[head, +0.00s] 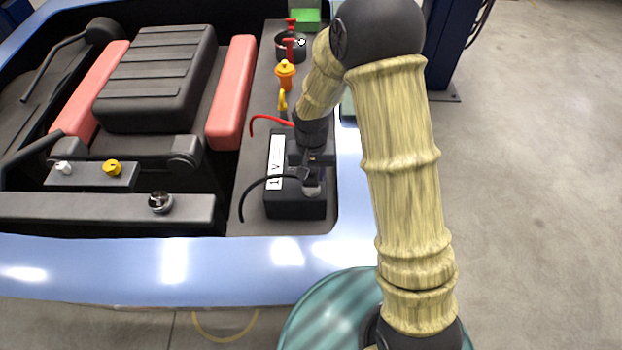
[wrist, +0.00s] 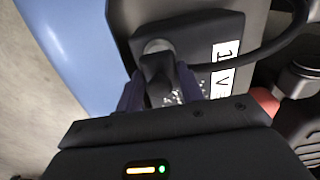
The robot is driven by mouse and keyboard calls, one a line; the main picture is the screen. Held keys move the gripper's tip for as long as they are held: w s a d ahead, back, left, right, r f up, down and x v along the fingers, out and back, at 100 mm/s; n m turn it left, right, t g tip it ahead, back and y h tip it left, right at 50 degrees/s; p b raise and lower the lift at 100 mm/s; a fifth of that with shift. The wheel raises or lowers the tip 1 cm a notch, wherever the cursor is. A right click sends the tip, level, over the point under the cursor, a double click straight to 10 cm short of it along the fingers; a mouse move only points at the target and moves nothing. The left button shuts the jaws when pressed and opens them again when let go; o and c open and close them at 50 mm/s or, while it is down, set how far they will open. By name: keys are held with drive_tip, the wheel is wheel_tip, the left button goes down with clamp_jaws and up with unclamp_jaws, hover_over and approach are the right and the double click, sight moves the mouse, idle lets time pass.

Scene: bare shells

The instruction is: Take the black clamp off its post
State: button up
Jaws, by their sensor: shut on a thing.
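The black battery (head: 290,208) with a white label sits in the bay at the vehicle's corner; it also shows in the wrist view (wrist: 205,35). The black clamp (wrist: 158,72) lies between the fingers of my gripper (wrist: 160,92), which is shut on it. A grey round post top (wrist: 158,46) shows at the clamp's far end. I cannot tell whether the clamp still goes around the post. The black cable (head: 262,181) curves from the clamp to the left. In the head view my gripper (head: 310,172) is over the battery and partly hides the clamp.
A red cable (head: 265,118) runs behind my wrist; its end is hidden. A yellow-orange fitting (head: 285,75) and a dark round part with red handles (head: 290,47) stand farther back. The blue body rim (head: 200,255) borders the bay. Open floor (head: 540,200) lies right.

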wheel_tip(320, 180, up, 7)
drive_tip(key=shift+f+b, duration=0.2)
drive_tip(key=shift+b, duration=0.2)
idle(0.4)
